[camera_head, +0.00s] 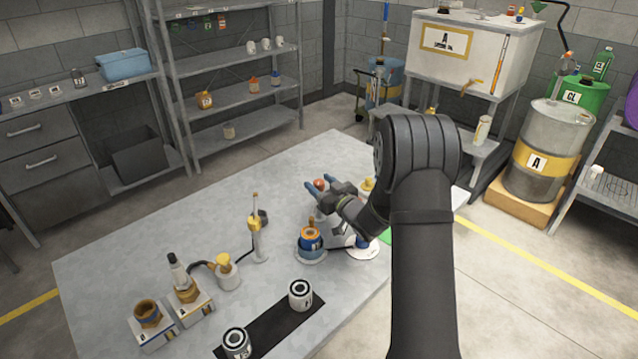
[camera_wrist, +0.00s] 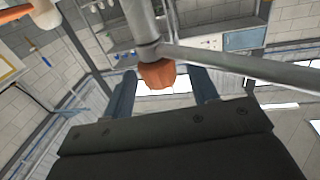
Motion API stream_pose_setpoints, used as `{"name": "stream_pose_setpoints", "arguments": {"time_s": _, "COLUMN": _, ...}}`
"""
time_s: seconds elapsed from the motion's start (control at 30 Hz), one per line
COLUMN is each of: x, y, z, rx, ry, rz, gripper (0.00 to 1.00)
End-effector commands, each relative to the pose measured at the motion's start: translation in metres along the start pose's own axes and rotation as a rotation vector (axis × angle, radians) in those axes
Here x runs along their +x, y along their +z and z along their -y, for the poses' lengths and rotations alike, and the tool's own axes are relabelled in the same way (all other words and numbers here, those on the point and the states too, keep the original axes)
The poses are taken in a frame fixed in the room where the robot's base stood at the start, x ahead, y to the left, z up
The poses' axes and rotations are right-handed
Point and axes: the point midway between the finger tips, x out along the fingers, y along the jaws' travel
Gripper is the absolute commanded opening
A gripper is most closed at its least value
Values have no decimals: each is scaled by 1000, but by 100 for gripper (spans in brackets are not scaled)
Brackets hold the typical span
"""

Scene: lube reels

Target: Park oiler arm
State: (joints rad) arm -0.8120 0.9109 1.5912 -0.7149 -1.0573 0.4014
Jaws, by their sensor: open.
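My gripper (camera_head: 321,187) is over the far right part of the grey table, with its two blue fingers apart. In the wrist view, my gripper (camera_wrist: 162,88) has an orange knob (camera_wrist: 157,74) between its fingers, with gaps at both sides. The knob sits at the end of a grey post (camera_wrist: 141,22), and a grey bar (camera_wrist: 240,64) runs off to the right from there; I take these as the oiler arm. In the head view, a red-orange knob (camera_head: 320,184) shows at my fingertips. My wrist hides much of what stands below.
A blue-and-orange pot (camera_head: 311,238) stands just below my gripper. A thin upright stand (camera_head: 257,228), a yellow-topped pot (camera_head: 226,272) and white-based holders (camera_head: 155,335) are to the left. Two labelled cans (camera_head: 300,294) (camera_head: 236,342) stand on a black strip. The table's left part (camera_head: 110,265) is clear.

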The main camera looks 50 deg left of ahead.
Motion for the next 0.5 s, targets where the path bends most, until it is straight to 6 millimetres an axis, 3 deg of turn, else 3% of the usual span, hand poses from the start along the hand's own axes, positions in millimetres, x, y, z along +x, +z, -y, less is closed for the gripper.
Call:
{"name": "stream_pose_setpoints", "arguments": {"time_s": 0.4, "x": 9, "y": 0, "z": 0, "rx": 1, "ry": 0, "rz": -1, "gripper": 53}}
{"name": "stream_pose_setpoints", "arguments": {"time_s": 0.5, "x": 9, "y": 0, "z": 0, "rx": 1, "ry": 0, "rz": -1, "gripper": 34}}
